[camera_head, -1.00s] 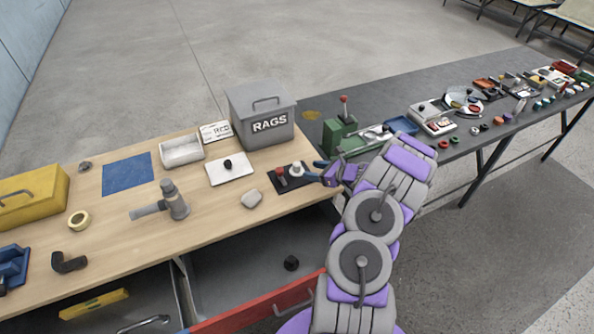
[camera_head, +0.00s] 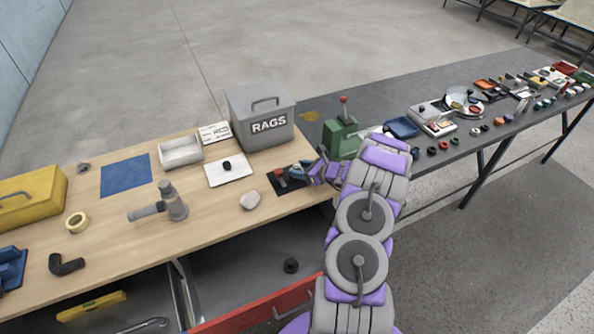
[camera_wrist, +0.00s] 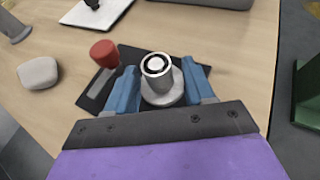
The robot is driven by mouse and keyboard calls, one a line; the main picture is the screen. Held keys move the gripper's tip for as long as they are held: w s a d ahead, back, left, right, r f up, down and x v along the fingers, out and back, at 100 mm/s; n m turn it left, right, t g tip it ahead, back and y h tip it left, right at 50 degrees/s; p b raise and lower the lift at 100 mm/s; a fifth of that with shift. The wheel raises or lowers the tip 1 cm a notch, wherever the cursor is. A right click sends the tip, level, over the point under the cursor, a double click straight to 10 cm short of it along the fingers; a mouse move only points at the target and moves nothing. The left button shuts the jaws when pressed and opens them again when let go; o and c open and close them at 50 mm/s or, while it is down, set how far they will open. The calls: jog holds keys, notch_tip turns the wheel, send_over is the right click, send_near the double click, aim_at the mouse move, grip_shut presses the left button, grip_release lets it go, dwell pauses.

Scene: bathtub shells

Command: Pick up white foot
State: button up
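The white foot (camera_wrist: 161,80) is a pale upright round post with a dark ring in its top and a wider round base. It stands on a dark mat (camera_head: 277,182) near the front right of the wooden bench. My gripper (camera_wrist: 160,78) is open, with its blue fingers on either side of the foot, close to its base. In the head view my gripper (camera_head: 303,170) covers most of the foot. I cannot tell whether a finger touches it.
A red knob (camera_wrist: 104,53) stands on the mat just left of the fingers. A pale rounded block (camera_head: 250,200) and a white plate with a black knob (camera_head: 229,169) lie nearby. The RAGS bin (camera_head: 262,113) stands behind. A green press (camera_head: 340,138) is to the right. An open drawer (camera_head: 265,311) lies below.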

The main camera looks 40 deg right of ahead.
jog(key=shift+a, duration=0.1)
jog(key=c, duration=0.5)
jog(key=shift+r, duration=0.1)
